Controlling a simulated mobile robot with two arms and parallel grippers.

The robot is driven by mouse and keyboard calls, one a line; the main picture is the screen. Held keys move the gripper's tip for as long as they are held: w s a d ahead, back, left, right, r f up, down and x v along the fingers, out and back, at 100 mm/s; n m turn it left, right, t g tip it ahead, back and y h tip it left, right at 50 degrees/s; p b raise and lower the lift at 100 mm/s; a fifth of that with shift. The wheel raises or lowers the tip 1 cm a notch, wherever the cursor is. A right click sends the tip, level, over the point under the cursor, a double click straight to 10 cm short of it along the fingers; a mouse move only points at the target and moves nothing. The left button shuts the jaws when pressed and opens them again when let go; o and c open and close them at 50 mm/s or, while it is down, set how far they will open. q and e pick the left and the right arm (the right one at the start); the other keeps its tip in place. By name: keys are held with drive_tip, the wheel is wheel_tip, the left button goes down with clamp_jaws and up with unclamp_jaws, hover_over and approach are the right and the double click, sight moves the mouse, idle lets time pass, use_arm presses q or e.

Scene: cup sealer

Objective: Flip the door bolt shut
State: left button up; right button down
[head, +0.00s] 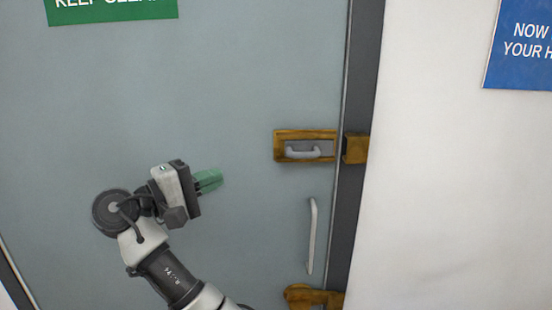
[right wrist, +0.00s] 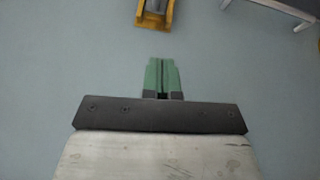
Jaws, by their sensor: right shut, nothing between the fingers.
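The door bolt (head: 304,146) is a brass-coloured housing with a grey bolt and a grey looped handle (head: 303,154), mounted near the right edge of the grey-blue door (head: 200,80). A brass catch (head: 355,148) sits on the dark frame to its right. In the right wrist view one end of the bolt housing (right wrist: 154,20) shows at the top. My right gripper (head: 209,180), with green fingers, is left of and slightly below the bolt, apart from it. Its fingers are together and empty in the right wrist view (right wrist: 162,75). My left gripper is out of view.
A vertical grey pull handle (head: 312,236) is on the door below the bolt. A brass fitting (head: 313,296) sits lower at the door edge. A green sign (head: 112,10) and a blue sign (head: 520,45) hang above. The door surface between gripper and bolt is clear.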

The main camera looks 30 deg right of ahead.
drive_tip(key=shift+r, duration=0.3)
drive_tip(key=d+p, duration=0.1)
drive_tip(key=d, duration=0.2)
drive_tip(key=d+p, duration=0.2)
drive_tip(key=d, duration=0.2)
drive_tip(key=d+r+p, duration=0.1)
drive_tip(key=d, duration=0.2)
drive_tip(key=shift+w+d+r+p, duration=0.1)
drive_tip(key=shift+w+d+p, duration=0.1)
drive_tip(key=shift+p, duration=0.1)
drive_tip(key=s+d+p, duration=0.1)
drive_tip(key=s+d, duration=0.1)
drive_tip(key=shift+s+d+p, duration=0.2)
drive_tip(key=shift+s+p, duration=0.15)
